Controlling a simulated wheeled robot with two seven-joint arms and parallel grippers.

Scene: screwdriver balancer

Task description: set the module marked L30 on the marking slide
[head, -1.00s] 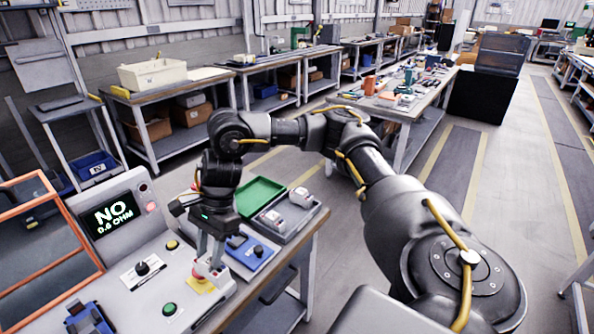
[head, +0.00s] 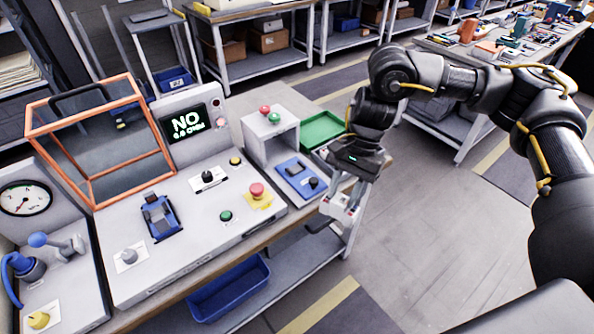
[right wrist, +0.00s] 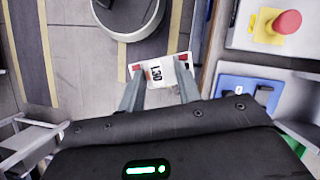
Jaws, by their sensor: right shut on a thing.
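My right gripper (head: 338,212) is shut on a small white module with red ends (head: 345,203). In the right wrist view the module (right wrist: 158,72) shows the mark L30 between the fingertips (right wrist: 160,88), with floor behind it. In the head view it hangs by the front edge of the bench, right of a blue unit with a dark knob (head: 296,178). Part of a blue unit also shows in the right wrist view (right wrist: 248,90). I cannot tell for certain which blue unit is the marking slide. My left gripper is not in view.
The console has a screen reading NO (head: 188,124), a red button (head: 257,190), a blue fixture (head: 160,218) and an orange-framed cover (head: 100,150). A grey box with red and green buttons (head: 270,133) and a green tray (head: 322,128) stand beyond. Floor is clear at right.

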